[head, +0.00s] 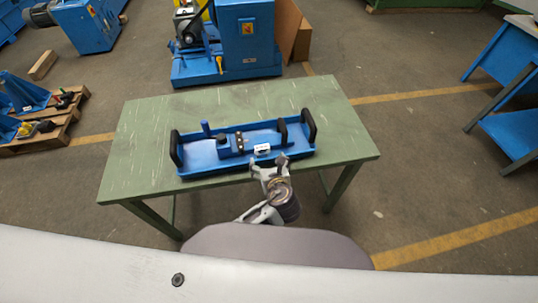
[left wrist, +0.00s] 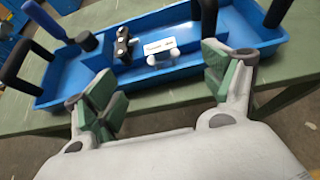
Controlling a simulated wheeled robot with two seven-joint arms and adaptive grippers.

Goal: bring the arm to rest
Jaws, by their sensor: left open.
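My left gripper (head: 269,164) is open and empty at the near edge of the green table, just in front of the blue tray. In the left wrist view its two green-padded fingers (left wrist: 165,82) stand wide apart with nothing between them. The blue tray (head: 198,158) lies on the table and has upright black handles at its ends. In the left wrist view the tray (left wrist: 190,67) lies beyond the fingers. It holds a dark chain-like piece (left wrist: 124,45), a small white-labelled part (left wrist: 158,48) and a blue-handled item (left wrist: 43,19). My right gripper is out of view.
The green table (head: 140,150) has bare top left of the tray and behind it. Blue machines (head: 248,40) stand on the floor beyond it. A pallet with blue parts (head: 40,135) is at left, and a blue bench (head: 510,135) is at right.

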